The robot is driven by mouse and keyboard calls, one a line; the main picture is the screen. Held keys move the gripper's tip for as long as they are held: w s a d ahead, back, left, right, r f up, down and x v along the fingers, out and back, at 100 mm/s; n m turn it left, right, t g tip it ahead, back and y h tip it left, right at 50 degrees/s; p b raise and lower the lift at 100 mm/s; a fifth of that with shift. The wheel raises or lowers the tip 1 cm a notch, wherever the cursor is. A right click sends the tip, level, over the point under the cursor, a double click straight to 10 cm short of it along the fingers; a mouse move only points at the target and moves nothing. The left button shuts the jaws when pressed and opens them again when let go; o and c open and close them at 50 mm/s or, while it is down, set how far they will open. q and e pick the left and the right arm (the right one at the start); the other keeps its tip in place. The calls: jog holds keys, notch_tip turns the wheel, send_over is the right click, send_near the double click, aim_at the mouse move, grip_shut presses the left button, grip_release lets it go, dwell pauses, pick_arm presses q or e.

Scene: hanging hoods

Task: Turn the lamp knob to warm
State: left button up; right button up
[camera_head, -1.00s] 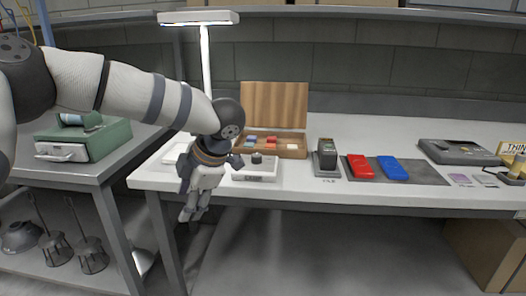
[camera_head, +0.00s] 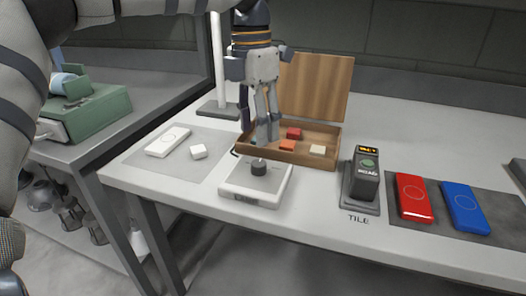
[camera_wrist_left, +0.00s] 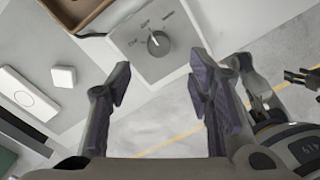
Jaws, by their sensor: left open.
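The lamp knob (camera_head: 258,167) is a dark round dial on a white control box (camera_head: 236,190) near the table's front edge. In the left wrist view the knob (camera_wrist_left: 158,43) shows a light pointer mark that seems to face the middle label; the small labels around it are hard to read. My left gripper (camera_head: 267,142) points down above and just behind the knob, its fingers apart and empty. In the left wrist view its fingers (camera_wrist_left: 160,85) are spread, with the knob beyond them, untouched. Part of what seems to be my right gripper (camera_wrist_left: 300,78) shows at the right edge.
An open wooden box (camera_head: 325,152) with small blocks stands behind the control box. A white lamp post (camera_head: 228,60) rises at the back left. A white bar (camera_head: 167,141) and a white block (camera_head: 198,152) lie left.

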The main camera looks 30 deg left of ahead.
aim_at(259, 162)
pick_arm(q)
notch_tip(259, 162, down, 8)
jog(key=shift+w+d+r, duration=0.15)
jog(key=shift+c, duration=0.2)
grip_shut()
